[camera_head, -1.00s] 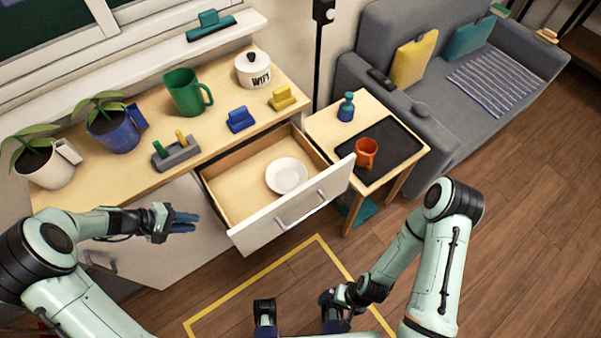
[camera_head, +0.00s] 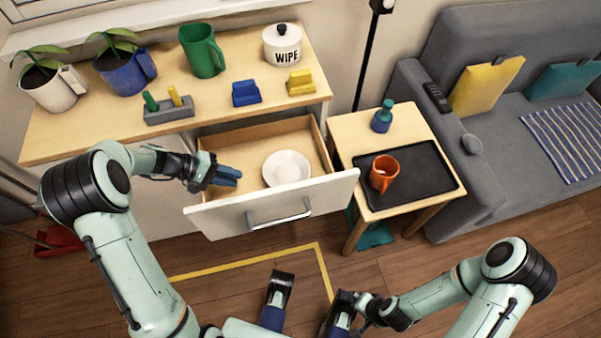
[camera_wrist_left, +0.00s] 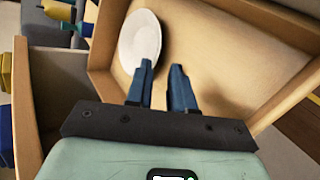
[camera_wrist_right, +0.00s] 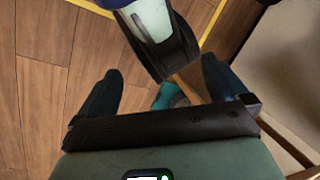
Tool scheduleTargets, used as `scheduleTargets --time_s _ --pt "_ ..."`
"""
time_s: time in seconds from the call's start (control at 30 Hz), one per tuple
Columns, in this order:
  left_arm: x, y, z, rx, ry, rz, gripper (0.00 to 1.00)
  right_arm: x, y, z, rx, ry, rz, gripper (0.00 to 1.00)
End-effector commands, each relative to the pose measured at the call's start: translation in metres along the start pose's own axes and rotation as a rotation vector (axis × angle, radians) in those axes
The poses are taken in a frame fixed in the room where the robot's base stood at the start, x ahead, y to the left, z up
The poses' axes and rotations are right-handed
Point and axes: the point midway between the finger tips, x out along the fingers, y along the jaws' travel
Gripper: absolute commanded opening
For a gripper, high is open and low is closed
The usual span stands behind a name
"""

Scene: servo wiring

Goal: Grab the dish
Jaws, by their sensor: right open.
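The dish is a round white plate (camera_head: 287,168) lying in the opened drawer (camera_head: 240,144). It also shows at the upper middle of the left wrist view (camera_wrist_left: 140,40). My left gripper (camera_head: 228,175) is over the left part of the drawer, to the left of the plate and apart from it. In the left wrist view its blue fingers (camera_wrist_left: 163,65) stand a small gap apart with nothing between them. My right gripper (camera_wrist_right: 160,66) is open and empty, low over the floor in front of the drawer, away from the plate.
The drawer front with its handle (camera_head: 279,214) stands out from the cabinet. The counter above holds a green mug (camera_head: 202,51), a white canister (camera_head: 282,45) and plants. A side table (camera_head: 375,125) with an orange mug (camera_head: 383,173) is at the right.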

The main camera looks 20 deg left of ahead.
Motion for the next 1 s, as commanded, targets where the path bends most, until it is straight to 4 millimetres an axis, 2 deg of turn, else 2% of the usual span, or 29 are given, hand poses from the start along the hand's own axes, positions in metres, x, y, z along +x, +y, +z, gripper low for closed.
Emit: scheduleTargets --time_s 0.17,0.4,0.73,1.0 --pt "0.016 -0.002 -0.001 -0.001 -0.002 0.000 0.22 0.004 0.001 -0.005 0.000 0.014 -0.001 1.00" --pt "0.058 -0.002 0.000 0.000 -0.003 -0.001 0.22 0.011 0.004 -0.015 0.003 0.042 0.001 1.00" --pt "0.081 0.000 0.000 0.000 -0.003 -0.001 0.22 0.014 0.005 -0.022 0.004 0.061 0.002 1.00" --pt "0.120 0.001 -0.001 -0.001 -0.003 -0.002 0.22 0.021 0.008 -0.034 0.007 0.092 0.004 1.00"
